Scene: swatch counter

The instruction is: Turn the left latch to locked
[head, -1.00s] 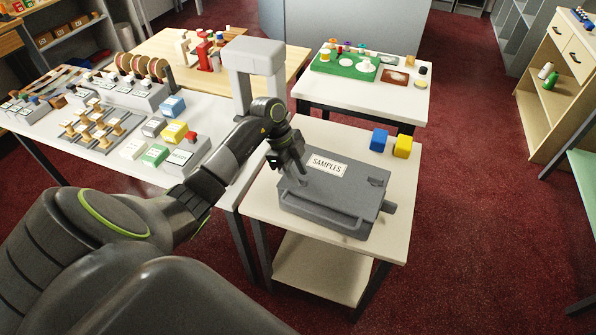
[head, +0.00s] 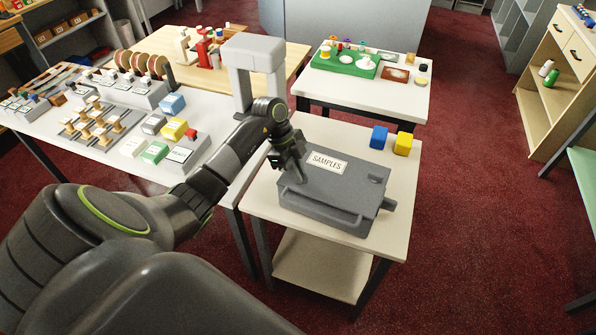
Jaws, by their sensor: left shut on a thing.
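A grey case (head: 335,200) with a white SAMPLES label (head: 327,163) lies on a small white-topped table. My left gripper (head: 296,178) points down over the left end of the case and is shut on the left latch there. The gripper hides most of that latch, so I cannot tell its angle. The right latch (head: 376,180) shows on the right part of the lid. A handle bar (head: 320,212) runs along the front of the case. My right gripper is out of the picture.
A blue cube (head: 379,137) and a yellow cube (head: 403,144) stand behind the case on the same table (head: 262,205). A grey arch (head: 253,60) and several coloured blocks stand on the long table to the left. The air above the case's right half is clear.

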